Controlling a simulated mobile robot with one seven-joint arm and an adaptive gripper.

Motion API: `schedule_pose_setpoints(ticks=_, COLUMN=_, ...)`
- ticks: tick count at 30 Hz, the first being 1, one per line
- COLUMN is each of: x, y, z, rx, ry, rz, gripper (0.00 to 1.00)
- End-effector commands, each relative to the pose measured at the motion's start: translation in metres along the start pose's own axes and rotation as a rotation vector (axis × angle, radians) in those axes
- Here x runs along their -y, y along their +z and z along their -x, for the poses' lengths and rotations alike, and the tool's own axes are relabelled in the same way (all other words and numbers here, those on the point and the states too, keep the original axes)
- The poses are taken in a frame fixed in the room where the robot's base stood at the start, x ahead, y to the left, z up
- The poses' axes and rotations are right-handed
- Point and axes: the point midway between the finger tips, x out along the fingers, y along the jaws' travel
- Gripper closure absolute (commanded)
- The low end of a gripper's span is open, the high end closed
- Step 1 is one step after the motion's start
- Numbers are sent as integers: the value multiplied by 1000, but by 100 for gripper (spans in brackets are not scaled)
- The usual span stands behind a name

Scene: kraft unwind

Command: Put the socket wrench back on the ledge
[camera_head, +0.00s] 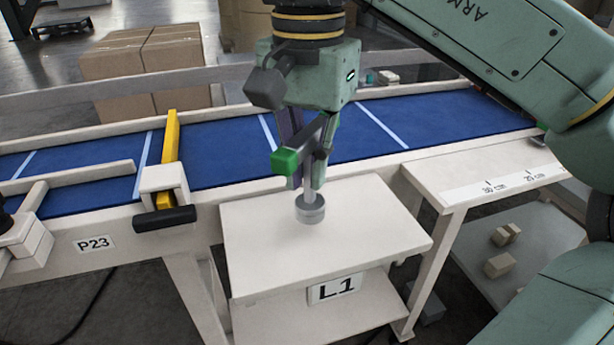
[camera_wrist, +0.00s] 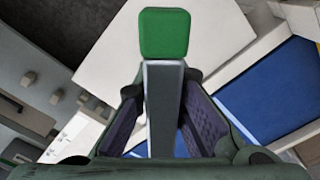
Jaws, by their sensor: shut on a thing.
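My gripper (camera_head: 312,178) points down over the white ledge labelled L1 (camera_head: 370,225). It is shut on the socket wrench, whose grey bar with a green end (camera_head: 286,161) sticks out toward the front left. A short grey shaft with a round grey socket (camera_head: 310,210) shows below the fingertips and looks like part of the same tool. The socket is at or just above the ledge top; I cannot tell if it touches. In the wrist view the bar with its green end (camera_wrist: 165,35) runs between the two fingers, over the white surface (camera_wrist: 110,65).
A blue conveyor (camera_head: 230,150) with white rails runs behind the ledge. A yellow post (camera_head: 170,140) with a black bar stands to the left. A white table with a ruler strip (camera_head: 500,186) stands close on the right. The ledge top around the socket is bare.

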Motion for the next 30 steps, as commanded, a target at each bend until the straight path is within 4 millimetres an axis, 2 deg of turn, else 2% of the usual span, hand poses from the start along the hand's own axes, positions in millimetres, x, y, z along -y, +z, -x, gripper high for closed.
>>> schedule_pose_setpoints(ticks=1, x=1, y=2, z=-12, rx=5, ry=-1, rz=11, gripper=100)
schedule_pose_setpoints(ticks=6, x=1, y=3, z=-28, rx=2, ry=1, rz=7, gripper=100)
schedule_pose_setpoints(ticks=17, x=1, y=3, z=-33, rx=2, ry=0, rz=5, gripper=100)
schedule_pose_setpoints(ticks=18, x=1, y=3, z=-33, rx=2, ry=0, rz=5, gripper=89)
schedule_pose_setpoints(ticks=27, x=1, y=3, z=-32, rx=2, ry=1, rz=5, gripper=70)
schedule_pose_setpoints(ticks=30, x=1, y=3, z=-32, rx=2, ry=1, rz=5, gripper=70)
